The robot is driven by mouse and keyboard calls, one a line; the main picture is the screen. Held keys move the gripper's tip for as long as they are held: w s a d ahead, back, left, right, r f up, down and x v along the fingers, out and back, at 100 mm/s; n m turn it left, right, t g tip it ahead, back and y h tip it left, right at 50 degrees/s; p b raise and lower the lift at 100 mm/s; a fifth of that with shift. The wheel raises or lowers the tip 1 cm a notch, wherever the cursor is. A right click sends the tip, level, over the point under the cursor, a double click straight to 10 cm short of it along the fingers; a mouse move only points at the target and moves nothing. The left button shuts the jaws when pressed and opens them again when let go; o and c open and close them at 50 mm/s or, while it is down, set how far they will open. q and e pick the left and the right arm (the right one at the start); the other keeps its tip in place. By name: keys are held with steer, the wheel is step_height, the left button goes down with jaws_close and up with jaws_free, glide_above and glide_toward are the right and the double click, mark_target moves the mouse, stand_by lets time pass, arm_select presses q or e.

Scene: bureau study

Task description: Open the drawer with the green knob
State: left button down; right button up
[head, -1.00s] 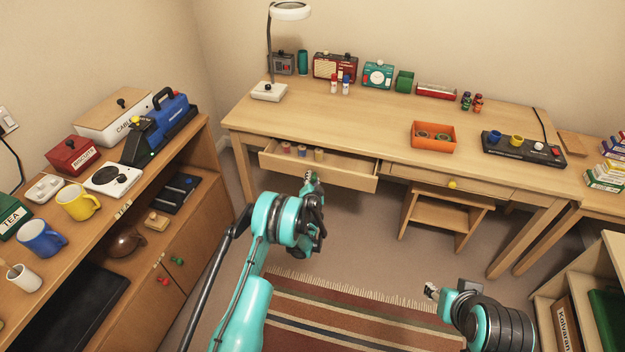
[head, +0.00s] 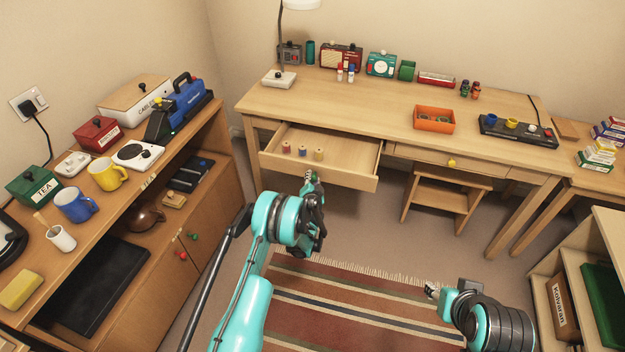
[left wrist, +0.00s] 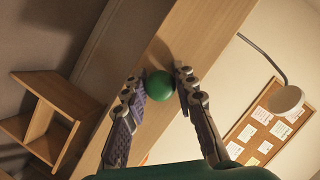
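The left desk drawer (head: 350,163) stands well open, its wooden inside showing in the head view. Its green knob (left wrist: 159,85) sits between the two fingers of my left gripper (left wrist: 160,84) in the left wrist view. In the head view my left gripper (head: 314,182) is at the drawer's front and hides most of the knob. My right gripper (head: 432,290) is low over the floor, away from the desk; its fingers are too small to read.
Several small spools (head: 302,152) lie in the open drawer. A shut drawer with a yellow knob (head: 451,162) is to its right, above a wooden stool (head: 447,205). A cabinet (head: 205,220) stands at left, a shelf unit (head: 545,290) at right. A striped rug (head: 350,310) covers clear floor.

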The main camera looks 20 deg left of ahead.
arm_select(q)
steer(key=c, duration=1.2)
jaws_free()
steer(key=shift+s, duration=0.1)
steer(key=v, duration=0.7)
steer(key=shift+s+d, duration=0.15)
steer(key=shift+r, duration=0.1)
